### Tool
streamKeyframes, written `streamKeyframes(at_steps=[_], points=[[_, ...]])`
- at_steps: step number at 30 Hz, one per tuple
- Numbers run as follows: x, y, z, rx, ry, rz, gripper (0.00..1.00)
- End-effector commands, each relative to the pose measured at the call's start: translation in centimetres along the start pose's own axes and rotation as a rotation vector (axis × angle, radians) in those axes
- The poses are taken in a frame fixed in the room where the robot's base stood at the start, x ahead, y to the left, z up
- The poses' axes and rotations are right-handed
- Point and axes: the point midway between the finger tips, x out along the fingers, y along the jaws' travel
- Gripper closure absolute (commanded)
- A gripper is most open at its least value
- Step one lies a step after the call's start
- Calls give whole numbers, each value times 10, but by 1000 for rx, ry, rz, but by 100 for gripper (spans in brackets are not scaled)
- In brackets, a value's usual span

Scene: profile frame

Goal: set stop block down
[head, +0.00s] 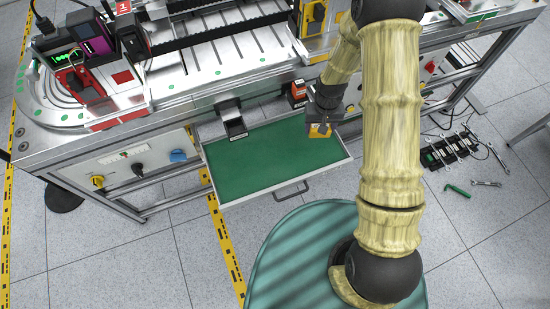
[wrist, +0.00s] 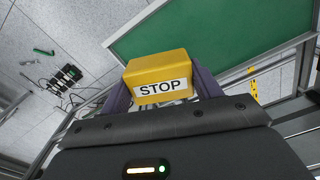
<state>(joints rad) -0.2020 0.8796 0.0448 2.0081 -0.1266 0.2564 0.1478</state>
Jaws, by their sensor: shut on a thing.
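The yellow stop block (wrist: 158,70) has a white label reading STOP in the wrist view. My gripper (wrist: 160,88) is shut on it, with a dark finger on each side. In the head view the block (head: 319,131) shows small and yellow below my gripper (head: 321,122), over the right part of the open drawer (head: 250,160). The drawer has a green lining, which also shows in the wrist view (wrist: 210,35). I cannot tell whether the block touches the lining. Its underside is hidden.
A small black holder (head: 233,122) sits at the drawer's back left, and an orange-and-black item (head: 298,92) stands at its back right. The drawer's handle (head: 291,190) faces front. The middle and left of the lining are clear. Tools and a black strip (head: 450,150) lie on the floor at right.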

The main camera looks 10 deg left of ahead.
Motion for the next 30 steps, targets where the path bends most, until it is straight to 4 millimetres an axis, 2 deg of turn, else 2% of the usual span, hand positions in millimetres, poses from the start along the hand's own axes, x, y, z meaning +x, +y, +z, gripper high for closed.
streamKeyframes(at_steps=[1, 10, 18, 24, 30], points=[[18, -13, 0, -27, 1, 0, 65], [61, -83, 7, -165, 2, -1, 65], [98, -142, 23, -286, 1, 1, 65], [108, -166, 33, -339, 1, 2, 65], [106, -170, 35, -346, 0, 2, 65]])
